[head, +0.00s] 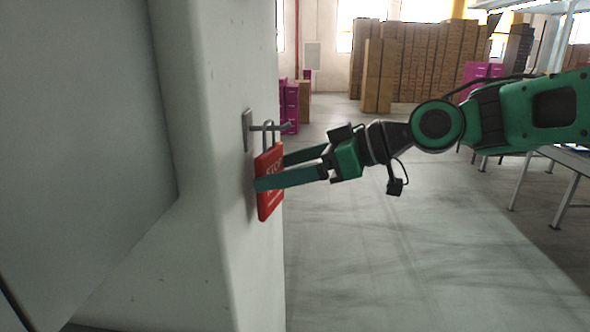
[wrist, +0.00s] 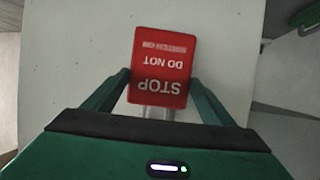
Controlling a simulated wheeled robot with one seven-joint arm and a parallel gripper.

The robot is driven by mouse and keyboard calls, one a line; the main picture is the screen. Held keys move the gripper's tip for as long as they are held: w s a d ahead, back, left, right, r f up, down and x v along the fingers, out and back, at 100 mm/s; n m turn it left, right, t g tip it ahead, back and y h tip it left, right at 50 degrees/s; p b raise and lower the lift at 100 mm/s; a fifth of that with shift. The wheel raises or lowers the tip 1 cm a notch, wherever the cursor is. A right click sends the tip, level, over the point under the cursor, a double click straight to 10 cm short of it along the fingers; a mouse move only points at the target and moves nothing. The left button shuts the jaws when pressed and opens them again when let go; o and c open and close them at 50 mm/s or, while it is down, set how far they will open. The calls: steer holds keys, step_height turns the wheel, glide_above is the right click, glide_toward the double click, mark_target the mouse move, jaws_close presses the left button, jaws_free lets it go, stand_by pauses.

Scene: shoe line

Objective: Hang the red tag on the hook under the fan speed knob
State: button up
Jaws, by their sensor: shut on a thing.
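The red tag (head: 268,195) hangs upright beside a pale machine panel, with a metal loop (head: 267,128) at its top. Its white "STOP DO NOT" lettering is upside down in the wrist view (wrist: 162,62). My gripper (head: 270,173) is shut on the tag, with one green finger on each side edge. The hook (head: 283,127) is a grey peg on a small plate (head: 247,130) fixed to the panel. The loop appears around the peg, its top slightly above it; I cannot tell if it rests on it. The fan speed knob is not in view.
The pale panel (head: 205,240) fills the left side, with a recessed face further left. Grey floor (head: 400,260) is open below my arm. Stacked brown boxes (head: 420,60), magenta boxes (head: 291,105) and a table (head: 568,158) stand well behind.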

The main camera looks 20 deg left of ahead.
steer(key=o, duration=1.2)
steer(key=shift+c, duration=0.2)
